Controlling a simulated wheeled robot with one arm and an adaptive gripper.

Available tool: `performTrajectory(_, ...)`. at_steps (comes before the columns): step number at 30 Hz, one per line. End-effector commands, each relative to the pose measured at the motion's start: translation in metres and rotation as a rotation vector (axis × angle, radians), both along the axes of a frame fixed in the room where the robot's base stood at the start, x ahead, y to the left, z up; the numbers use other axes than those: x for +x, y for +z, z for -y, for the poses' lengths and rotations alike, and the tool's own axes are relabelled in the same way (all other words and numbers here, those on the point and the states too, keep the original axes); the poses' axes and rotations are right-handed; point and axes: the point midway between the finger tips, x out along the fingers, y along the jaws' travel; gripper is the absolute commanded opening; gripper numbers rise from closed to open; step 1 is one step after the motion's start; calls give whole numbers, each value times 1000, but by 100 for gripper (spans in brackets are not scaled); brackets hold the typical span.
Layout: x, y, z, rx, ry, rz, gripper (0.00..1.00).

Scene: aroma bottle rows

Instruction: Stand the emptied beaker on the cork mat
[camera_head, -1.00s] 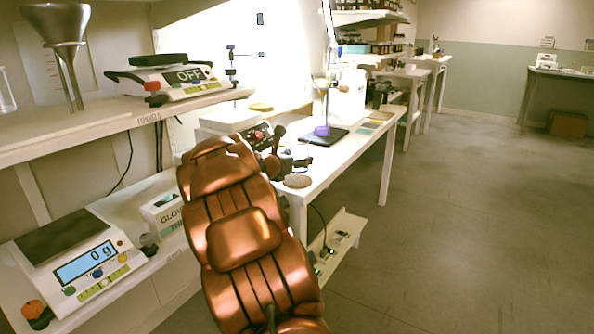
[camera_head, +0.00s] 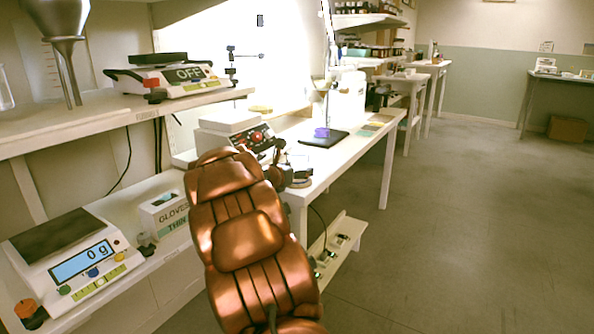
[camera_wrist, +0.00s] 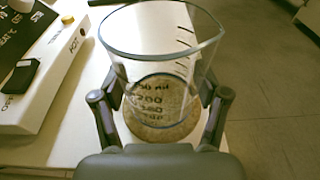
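A clear glass beaker (camera_wrist: 160,50) with dark graduation marks is upright and looks empty in the wrist view. The fingers of my gripper (camera_wrist: 160,100) lie against both its sides and are shut on it. The round cork mat (camera_wrist: 160,131) shows through and around the beaker's base. I cannot tell whether the base touches it. In the head view my gripper (camera_head: 290,172) is at the near end of the white bench and hides most of the mat and beaker.
A white appliance with a dark panel (camera_head: 235,128) stands left of my gripper; its front (camera_wrist: 50,85) is close in the wrist view. A black-based stand (camera_head: 322,139) with a purple item is farther along the bench. The bench edge drops to floor at right.

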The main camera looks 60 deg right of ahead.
Motion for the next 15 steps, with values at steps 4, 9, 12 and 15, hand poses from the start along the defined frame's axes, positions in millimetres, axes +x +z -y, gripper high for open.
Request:
performTrajectory(4,0,0,0,0,0,0,92)
performTrajectory(9,0,0,0,0,0,0,92)
performTrajectory(12,0,0,0,0,0,0,92)
performTrajectory(15,0,2,0,0,1,0,92)
